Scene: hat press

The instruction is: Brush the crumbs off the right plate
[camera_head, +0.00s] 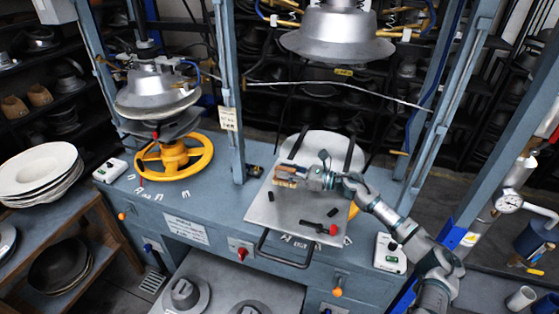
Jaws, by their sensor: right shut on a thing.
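The right plate (287,222) is a flat grey metal tray with a black handle at its front, on the right half of the blue press bench. Small dark pieces lie on it: one at its left (271,196), another near its right side (333,211). A black tool with a red end (320,228) lies near its front right. My right gripper (304,177) is above the back part of the plate, shut on a brown brush (287,173). Whether the brush touches the plate is unclear. My left gripper is not in view.
A round pale disc (322,147) is behind the plate, and a metal hat form (338,32) hangs above. A yellow ring (175,157) supports the left press station. Blue posts (230,90) stand around the bench. White plates (38,170) are stacked at left.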

